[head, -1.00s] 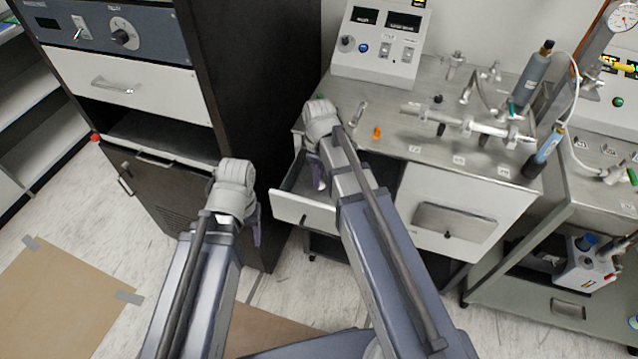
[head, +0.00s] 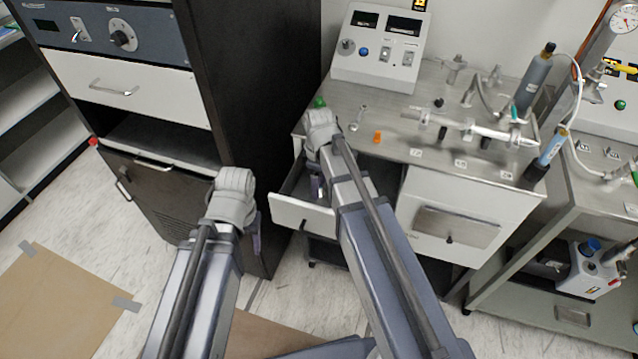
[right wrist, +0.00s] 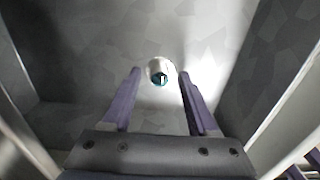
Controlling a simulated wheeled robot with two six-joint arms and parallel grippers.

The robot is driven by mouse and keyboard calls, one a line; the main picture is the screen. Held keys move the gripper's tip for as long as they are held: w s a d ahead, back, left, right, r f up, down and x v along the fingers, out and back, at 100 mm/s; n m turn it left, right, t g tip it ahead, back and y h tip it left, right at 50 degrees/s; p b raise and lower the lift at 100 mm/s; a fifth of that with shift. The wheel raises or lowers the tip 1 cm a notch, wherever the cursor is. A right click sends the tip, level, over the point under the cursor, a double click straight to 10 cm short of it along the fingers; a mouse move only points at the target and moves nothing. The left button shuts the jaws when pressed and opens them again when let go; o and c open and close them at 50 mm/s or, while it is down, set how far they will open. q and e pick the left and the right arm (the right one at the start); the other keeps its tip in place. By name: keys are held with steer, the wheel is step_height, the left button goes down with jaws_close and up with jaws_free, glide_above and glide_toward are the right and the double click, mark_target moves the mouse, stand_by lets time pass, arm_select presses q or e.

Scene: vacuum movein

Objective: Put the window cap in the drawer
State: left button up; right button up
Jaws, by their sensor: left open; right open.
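The drawer (head: 302,214) under the steel bench is pulled open. My right gripper (head: 318,187) points down into it, its wrist hiding much of the inside. In the right wrist view my right gripper (right wrist: 160,95) has its two purple fingers apart with nothing between the tips. A small round white piece with a dark teal centre, which looks like the window cap (right wrist: 160,72), shows against the grey drawer floor (right wrist: 85,45), just beyond the fingertips and apart from them. My left gripper (head: 257,238) is open, hanging before the dark cabinet, away from the drawer.
The dark cabinet (head: 245,110) stands left of the drawer. The bench top (head: 390,110) holds an orange piece (head: 377,137), a green piece (head: 319,102), a control box (head: 378,58) and a glass and metal vacuum line (head: 465,125). A cart (head: 575,200) stands at the right.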

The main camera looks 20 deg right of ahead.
arm_select(q)
steer(key=shift+r, duration=0.15)
arm_select(e)
steer(key=shift+r, duration=0.2)
step_height(320, 180, up, 12)
steer(key=p, duration=1.3)
arm_select(q)
step_height(320, 180, up, 12)
steer(key=shift+b, duration=0.3)
arm_select(e)
steer(key=s+a+m, duration=0.2)
steer(key=s+a, duration=0.1)
steer(key=s, duration=0.1)
steer(key=s+a+m, duration=0.3)
steer(key=s, duration=0.2)
steer(key=s+a+m+h, duration=0.1)
steer(key=s+a+m, duration=0.1)
steer(key=s+a, duration=0.2)
steer(key=shift+s+a, duration=0.1)
steer(key=shift+s, duration=0.35)
